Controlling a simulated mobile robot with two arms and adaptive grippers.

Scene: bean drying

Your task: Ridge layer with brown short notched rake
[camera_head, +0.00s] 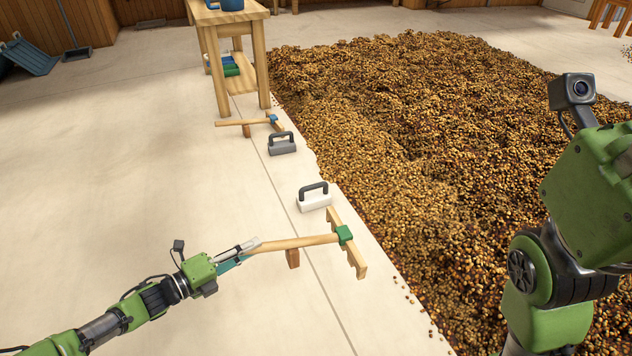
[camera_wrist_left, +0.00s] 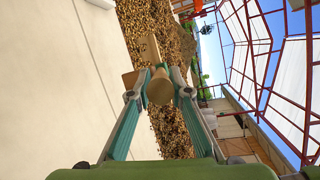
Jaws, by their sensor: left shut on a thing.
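My left gripper (camera_head: 247,247) is shut on the handle's near end. In the left wrist view, the fingers (camera_wrist_left: 160,92) close around the round handle end (camera_wrist_left: 159,88), and the beans (camera_wrist_left: 160,30) show beyond. A brown block (camera_head: 292,258) stands under the handle; I cannot tell whether they touch. My right arm shows at the right, but its gripper is not in view.
A white float (camera_head: 314,200) with a dark handle stands close behind the rake head. A grey float (camera_head: 282,146) and a blue-collared rake (camera_head: 245,122) lie farther back. A wooden table (camera_head: 205,20) stands beyond.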

